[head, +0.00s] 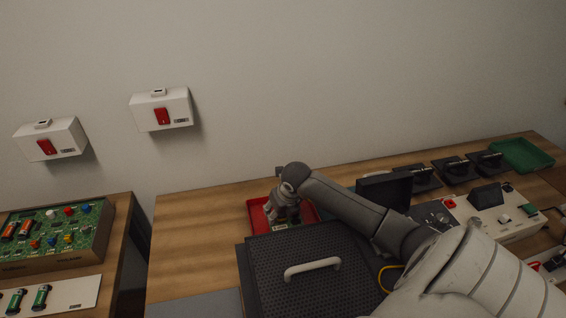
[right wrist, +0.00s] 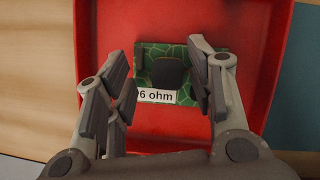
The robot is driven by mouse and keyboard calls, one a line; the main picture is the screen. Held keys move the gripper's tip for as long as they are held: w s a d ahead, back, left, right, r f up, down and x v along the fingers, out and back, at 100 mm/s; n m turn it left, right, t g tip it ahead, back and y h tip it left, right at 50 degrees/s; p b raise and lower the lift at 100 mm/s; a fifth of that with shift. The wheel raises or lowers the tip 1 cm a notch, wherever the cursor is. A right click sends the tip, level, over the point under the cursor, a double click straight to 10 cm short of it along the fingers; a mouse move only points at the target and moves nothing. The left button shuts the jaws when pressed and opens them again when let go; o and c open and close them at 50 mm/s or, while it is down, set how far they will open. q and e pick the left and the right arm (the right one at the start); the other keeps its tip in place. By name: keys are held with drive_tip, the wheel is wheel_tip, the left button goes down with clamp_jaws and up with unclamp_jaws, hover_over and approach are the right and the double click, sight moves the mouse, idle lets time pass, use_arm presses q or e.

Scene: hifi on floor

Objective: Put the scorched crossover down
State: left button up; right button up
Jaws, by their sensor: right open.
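The scorched crossover, a small green board (right wrist: 184,95) with a dark patch and a white label reading "6 ohm", lies in the red tray (right wrist: 190,15). In the head view the red tray (head: 257,217) is on the wooden bench, and only a sliver of green shows below the gripper. My right gripper (head: 282,219) is over the tray, pointing down. In the right wrist view my right gripper (right wrist: 172,72) is open, with one finger on each side of the board. Whether the fingers touch it I cannot tell. My left gripper is not in view.
A dark perforated panel with a white handle (head: 312,269) lies in front of the tray. Several black devices (head: 455,168) and a green tray (head: 522,154) stand at the right. A circuit board (head: 55,235) is on a separate bench at left. Two white boxes (head: 162,109) hang on the wall.

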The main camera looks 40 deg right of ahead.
drive_tip(key=b+v, duration=0.1)
drive_tip(key=v, duration=1)
drive_tip(key=shift+s+r, duration=0.25)
drive_tip(key=shift+a, duration=0.1)
